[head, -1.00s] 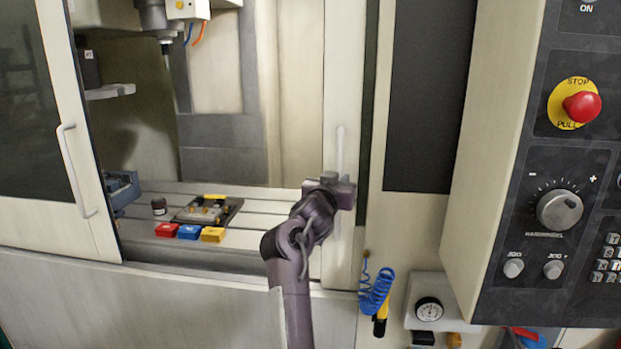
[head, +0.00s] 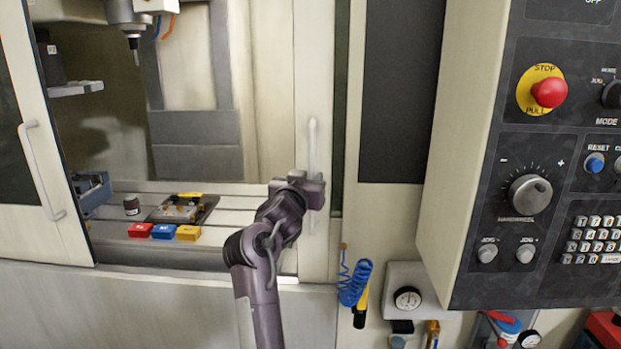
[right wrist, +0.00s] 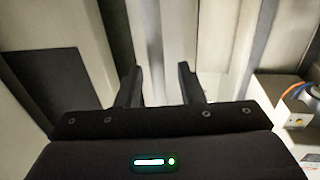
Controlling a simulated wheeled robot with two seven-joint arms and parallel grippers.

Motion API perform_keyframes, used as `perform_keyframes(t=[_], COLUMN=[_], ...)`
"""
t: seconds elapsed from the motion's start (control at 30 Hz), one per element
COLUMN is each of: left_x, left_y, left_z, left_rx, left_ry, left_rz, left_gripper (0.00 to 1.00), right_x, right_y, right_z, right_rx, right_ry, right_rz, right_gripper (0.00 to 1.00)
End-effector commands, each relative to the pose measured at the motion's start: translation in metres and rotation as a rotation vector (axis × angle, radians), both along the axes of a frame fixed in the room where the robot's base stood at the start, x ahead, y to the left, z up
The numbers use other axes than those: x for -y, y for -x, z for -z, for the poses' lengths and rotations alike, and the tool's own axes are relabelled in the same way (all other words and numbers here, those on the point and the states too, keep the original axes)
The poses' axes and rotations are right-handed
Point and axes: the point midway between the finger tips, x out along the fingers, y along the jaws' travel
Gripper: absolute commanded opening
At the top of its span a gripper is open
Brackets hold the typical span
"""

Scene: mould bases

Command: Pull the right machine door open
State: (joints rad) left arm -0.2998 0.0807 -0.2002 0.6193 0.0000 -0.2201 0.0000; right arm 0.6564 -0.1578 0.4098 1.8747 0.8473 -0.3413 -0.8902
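The right machine door (head: 314,247) is a pale upright panel at the right side of a wide opening into the machine. Its handle (head: 312,135) is a light vertical bar. My right gripper (head: 314,188) is at the handle's lower half and covers part of it. In the right wrist view, the two dark fingers (right wrist: 160,88) stand apart, with pale vertical strips seen between and beyond them. I cannot tell whether either finger touches the handle. My left gripper is not in view.
The left door (head: 45,190) with its own handle stands at the left of the opening. Inside are small red, blue and yellow boxes (head: 163,231) and a fixture plate (head: 183,210). A control panel (head: 540,170) juts out at right. A coiled blue hose (head: 354,284) hangs below.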

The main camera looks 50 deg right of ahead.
Motion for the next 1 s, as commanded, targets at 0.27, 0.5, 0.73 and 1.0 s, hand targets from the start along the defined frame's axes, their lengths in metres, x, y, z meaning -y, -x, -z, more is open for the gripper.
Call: perform_keyframes(t=[0.27,0.5,0.73,1.0], left_x=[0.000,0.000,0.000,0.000], left_y=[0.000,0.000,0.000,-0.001], left_z=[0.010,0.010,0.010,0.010], left_rx=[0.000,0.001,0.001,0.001], left_ry=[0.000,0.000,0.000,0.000], left_rz=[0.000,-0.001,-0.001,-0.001], left_gripper=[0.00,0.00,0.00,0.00], right_x=[-0.037,-0.042,-0.042,-0.044], right_y=[0.016,0.019,0.019,0.012], right_z=[0.003,0.001,0.001,0.006], right_rx=[-0.001,-0.002,-0.002,-0.017], right_ry=[-0.002,-0.001,-0.001,0.006], right_rz=[-0.003,-0.002,-0.002,-0.014], right_gripper=[0.35,0.35,0.35,0.35])
